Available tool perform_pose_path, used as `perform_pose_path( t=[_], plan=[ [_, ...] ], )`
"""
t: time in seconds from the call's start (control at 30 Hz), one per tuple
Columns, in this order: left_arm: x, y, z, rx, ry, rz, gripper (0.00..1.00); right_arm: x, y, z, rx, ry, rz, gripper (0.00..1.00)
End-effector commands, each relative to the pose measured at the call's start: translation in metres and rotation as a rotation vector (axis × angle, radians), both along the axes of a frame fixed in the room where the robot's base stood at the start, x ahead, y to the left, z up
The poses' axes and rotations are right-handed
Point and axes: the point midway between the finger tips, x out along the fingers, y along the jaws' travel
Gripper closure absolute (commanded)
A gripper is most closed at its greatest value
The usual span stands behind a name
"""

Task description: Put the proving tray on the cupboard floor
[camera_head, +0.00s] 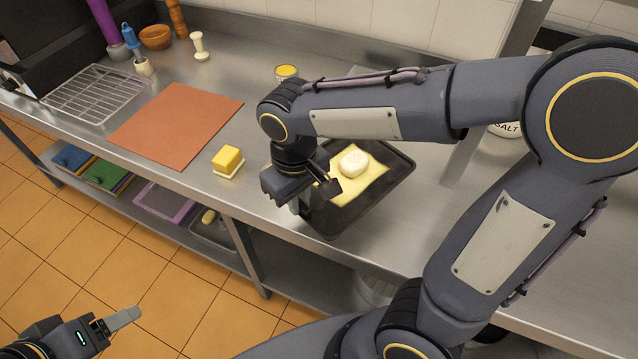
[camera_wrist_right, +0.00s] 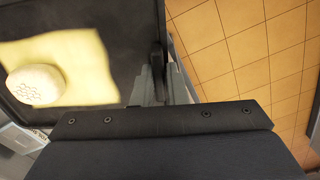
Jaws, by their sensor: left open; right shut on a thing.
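The proving tray is a dark rectangular tray (camera_head: 389,181) holding a yellow cloth (camera_head: 372,187) with a pale round dough piece (camera_head: 353,163) on it. It is over the steel counter near the front edge; I cannot tell whether it touches the counter. My right gripper (camera_head: 313,196) is shut on the tray's left rim. In the right wrist view the fingers (camera_wrist_right: 165,80) pinch the rim of the tray (camera_wrist_right: 125,30), with floor tiles beyond. My left gripper (camera_head: 112,322) is open and empty at the bottom left, above the floor. No cupboard floor is clearly identifiable.
On the counter are a butter block (camera_head: 228,161), an orange mat (camera_head: 176,124), a wire rack (camera_head: 97,93) and a yellow-topped tin (camera_head: 286,72). A lower shelf (camera_head: 180,228) holds coloured boards and a small tray. My right arm hides much of the counter's right side.

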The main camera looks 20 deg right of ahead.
Motion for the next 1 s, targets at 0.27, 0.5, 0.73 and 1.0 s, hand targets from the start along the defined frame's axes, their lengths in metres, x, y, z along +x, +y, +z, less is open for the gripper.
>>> perform_pose_path(
  t=[0.27,0.5,0.73,1.0],
  plan=[
    [0.000,0.000,0.013,0.000,0.000,0.000,0.35,0.035,-0.049,-0.039,-0.002,0.006,-0.004,1.00],
    [0.000,0.000,0.015,0.000,0.000,0.000,0.35,0.049,-0.066,-0.066,-0.001,0.001,0.000,1.00],
    [0.000,0.000,0.017,0.000,0.000,0.000,0.35,0.055,-0.074,-0.091,-0.002,0.004,0.002,1.00],
    [0.000,0.000,0.017,0.000,0.000,0.000,0.35,0.055,-0.074,-0.109,0.000,-0.002,0.001,1.00]
  ],
)
